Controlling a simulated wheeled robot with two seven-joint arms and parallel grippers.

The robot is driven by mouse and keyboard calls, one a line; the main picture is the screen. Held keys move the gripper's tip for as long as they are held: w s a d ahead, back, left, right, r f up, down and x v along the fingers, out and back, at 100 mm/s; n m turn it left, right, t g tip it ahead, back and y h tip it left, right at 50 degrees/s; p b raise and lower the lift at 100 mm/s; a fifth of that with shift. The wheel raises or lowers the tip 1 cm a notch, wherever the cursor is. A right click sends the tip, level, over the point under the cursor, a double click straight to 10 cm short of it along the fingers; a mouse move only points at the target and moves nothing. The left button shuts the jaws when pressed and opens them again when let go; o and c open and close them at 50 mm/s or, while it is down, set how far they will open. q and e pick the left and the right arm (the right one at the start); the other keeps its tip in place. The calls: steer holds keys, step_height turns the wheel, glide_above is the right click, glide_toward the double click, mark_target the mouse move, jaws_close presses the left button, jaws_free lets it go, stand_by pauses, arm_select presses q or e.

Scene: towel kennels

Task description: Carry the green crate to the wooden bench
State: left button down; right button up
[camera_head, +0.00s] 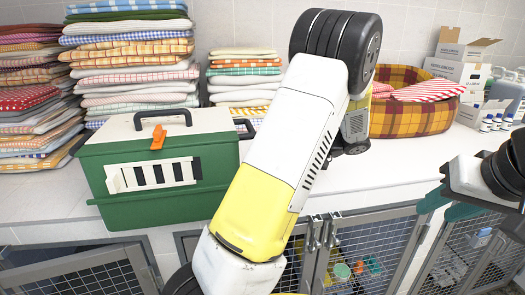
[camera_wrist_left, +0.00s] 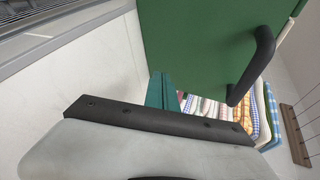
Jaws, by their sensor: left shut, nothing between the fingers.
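The green crate (camera_head: 160,180), with a cream lid, an orange latch and a barred front window, stands upright on the white counter (camera_head: 400,172) at the left in the head view. Black handles show on its top and sides. In the left wrist view its green wall (camera_wrist_left: 200,40) and a black handle (camera_wrist_left: 252,68) are close. My left gripper (camera_wrist_left: 162,90) is shut and empty beside the crate, apart from the handle; in the head view my arm hides it. My right gripper (camera_head: 446,206) is open and empty at the right, over the counter's front edge. No wooden bench is visible.
Folded towel stacks (camera_head: 130,50) stand behind the crate. A plaid basket (camera_head: 410,115), cardboard boxes (camera_head: 460,60) and small bottles (camera_head: 490,123) stand at the right back. Mesh kennel doors (camera_head: 375,250) lie below the counter. The counter's middle front is clear.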

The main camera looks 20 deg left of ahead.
arm_select(q)
steer(key=w+d+y, duration=0.1)
steer(key=w+d+t+y, duration=0.1)
steer(key=w+y, duration=0.1)
steer(key=w+d+r+y, duration=0.1)
steer(key=w, duration=0.1)
steer(key=shift+w+d+t+y, duration=0.15)
steer(key=shift+t+y, duration=0.15)
steer(key=shift+w, duration=0.1)
steer(key=a, duration=0.9)
steer(key=shift+s+a, duration=0.15)
steer(key=shift+s, duration=0.1)
steer(key=shift+s+a, duration=1.15)
steer(key=shift+a, duration=0.1)
steer(key=shift+s+a, duration=0.3)
steer(key=shift+a, duration=0.05)
steer(key=shift+s+a, duration=0.7)
steer(key=shift+s, duration=0.1)
steer(key=shift+w+d, duration=0.1)
steer(key=shift+w, duration=0.05)
